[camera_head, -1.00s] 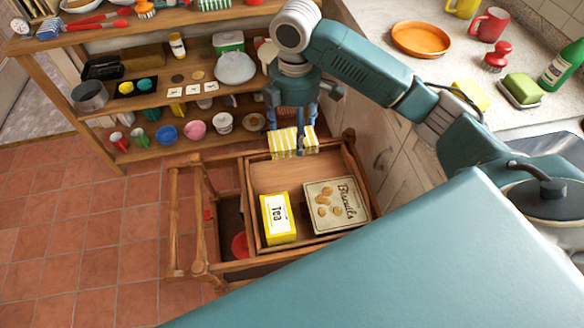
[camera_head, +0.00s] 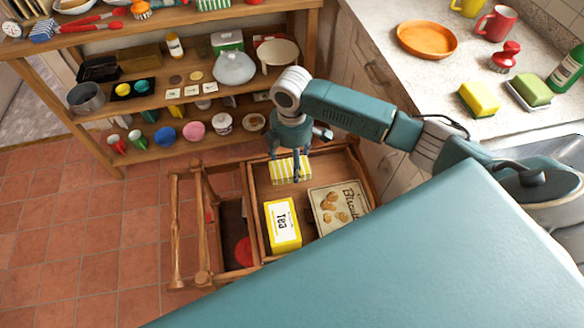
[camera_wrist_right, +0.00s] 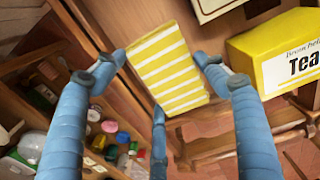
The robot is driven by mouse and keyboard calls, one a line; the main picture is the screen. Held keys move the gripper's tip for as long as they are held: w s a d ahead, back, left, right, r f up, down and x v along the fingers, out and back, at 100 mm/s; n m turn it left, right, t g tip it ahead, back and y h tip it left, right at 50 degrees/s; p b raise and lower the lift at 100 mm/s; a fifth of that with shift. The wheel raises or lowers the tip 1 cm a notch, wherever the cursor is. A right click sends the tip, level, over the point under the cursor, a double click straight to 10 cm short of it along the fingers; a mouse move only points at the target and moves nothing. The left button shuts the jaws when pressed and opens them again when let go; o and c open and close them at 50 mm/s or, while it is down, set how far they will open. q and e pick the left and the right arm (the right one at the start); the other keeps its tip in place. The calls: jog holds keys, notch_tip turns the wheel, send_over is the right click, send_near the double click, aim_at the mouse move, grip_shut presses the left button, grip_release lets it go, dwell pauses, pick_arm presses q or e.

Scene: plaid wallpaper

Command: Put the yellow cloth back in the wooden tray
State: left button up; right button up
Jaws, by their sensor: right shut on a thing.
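The yellow cloth (camera_head: 291,172), folded and with white stripes, is held in my right gripper (camera_head: 286,163). The right wrist view shows the cloth (camera_wrist_right: 170,72) between the blue fingers of the right gripper (camera_wrist_right: 163,62), shut on it. In the head view the cloth shows over the back left part of the wooden tray (camera_head: 328,170); I cannot tell whether it touches the floor of the tray. My left gripper is not in view.
A yellow tea box (camera_head: 283,226) and a biscuit tin (camera_head: 341,207) lie in the front part of the tray. A shelf with pots, bowls and cups (camera_head: 195,127) stands behind. A counter (camera_head: 440,75) is on the right, with a yellow sponge (camera_head: 478,98).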

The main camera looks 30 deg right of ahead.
aim_at(292, 169)
jog(key=shift+f, duration=2.25)
jog(key=shift+f, duration=0.15)
jog(key=o, duration=1)
notch_tip(292, 169, up, 12)
jog(key=shift+r, duration=0.2)
